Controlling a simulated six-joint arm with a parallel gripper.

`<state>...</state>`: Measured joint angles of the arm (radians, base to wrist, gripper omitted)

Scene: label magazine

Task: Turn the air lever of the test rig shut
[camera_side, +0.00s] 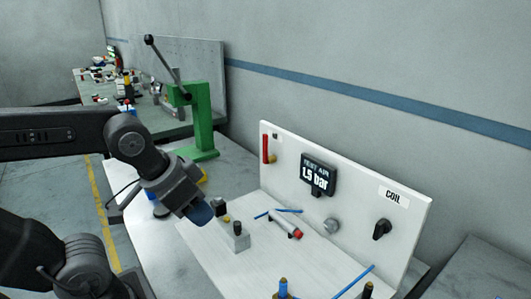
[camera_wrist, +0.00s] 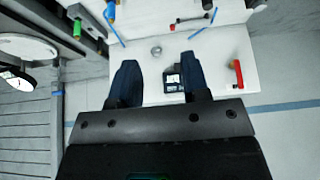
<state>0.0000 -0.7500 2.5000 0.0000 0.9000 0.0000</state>
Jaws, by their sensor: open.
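The red air lever (camera_side: 265,148) stands upright near the left end of the white test rig panel (camera_side: 350,205). In the wrist view the lever (camera_wrist: 238,74) is right of my fingers. The dark display (camera_side: 319,174) on the panel reads "TEST AIR 1.5 bar"; it also shows between my fingers in the wrist view (camera_wrist: 172,83). My gripper (camera_side: 201,213) is in front of the panel, to the left of and below the lever in the side view. Its blue fingers (camera_wrist: 158,78) are spread, with nothing held, and apart from the lever.
A red and white cylinder (camera_side: 287,225) and a grey block (camera_side: 237,238) sit on the rig's base. Blue tubes (camera_side: 352,283) lie there too. A black knob (camera_side: 382,229) is under the COIL label. A green press (camera_side: 203,120) stands behind on the left.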

